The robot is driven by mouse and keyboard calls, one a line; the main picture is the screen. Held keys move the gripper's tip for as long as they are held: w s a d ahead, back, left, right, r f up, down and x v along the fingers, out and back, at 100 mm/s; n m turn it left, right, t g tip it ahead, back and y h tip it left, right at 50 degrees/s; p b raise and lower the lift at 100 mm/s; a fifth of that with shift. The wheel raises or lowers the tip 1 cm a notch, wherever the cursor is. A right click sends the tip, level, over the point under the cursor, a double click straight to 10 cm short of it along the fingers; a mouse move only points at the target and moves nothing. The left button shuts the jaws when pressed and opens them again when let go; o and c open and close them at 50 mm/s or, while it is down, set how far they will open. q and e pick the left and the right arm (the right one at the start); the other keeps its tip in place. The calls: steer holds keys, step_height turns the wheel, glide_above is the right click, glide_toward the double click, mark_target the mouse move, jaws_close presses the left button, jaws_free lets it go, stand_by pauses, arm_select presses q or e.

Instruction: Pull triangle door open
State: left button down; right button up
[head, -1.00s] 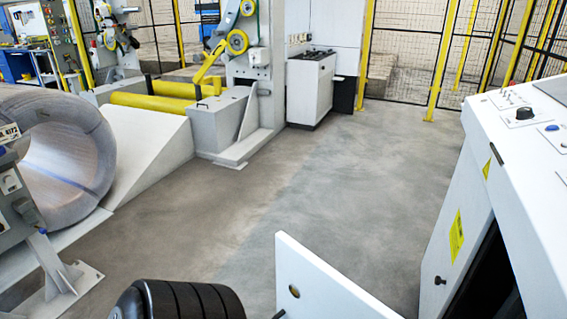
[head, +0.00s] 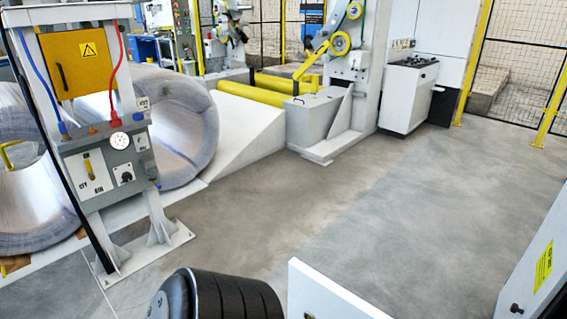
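A yellow door (head: 72,72) with a black triangle warning sign (head: 88,49) is on a grey stand in the upper left of the head view. It looks shut. A dark upright handle (head: 62,77) is near its left edge. Neither of my grippers is in view, so I cannot see how far they are from the door.
Below the door is a grey control box (head: 105,165) with a gauge, hoses and a lever. Large wrapped coils (head: 185,125) stand behind it. A dark ribbed round thing (head: 235,298) and a white panel (head: 325,295) are at the bottom. The middle floor is clear.

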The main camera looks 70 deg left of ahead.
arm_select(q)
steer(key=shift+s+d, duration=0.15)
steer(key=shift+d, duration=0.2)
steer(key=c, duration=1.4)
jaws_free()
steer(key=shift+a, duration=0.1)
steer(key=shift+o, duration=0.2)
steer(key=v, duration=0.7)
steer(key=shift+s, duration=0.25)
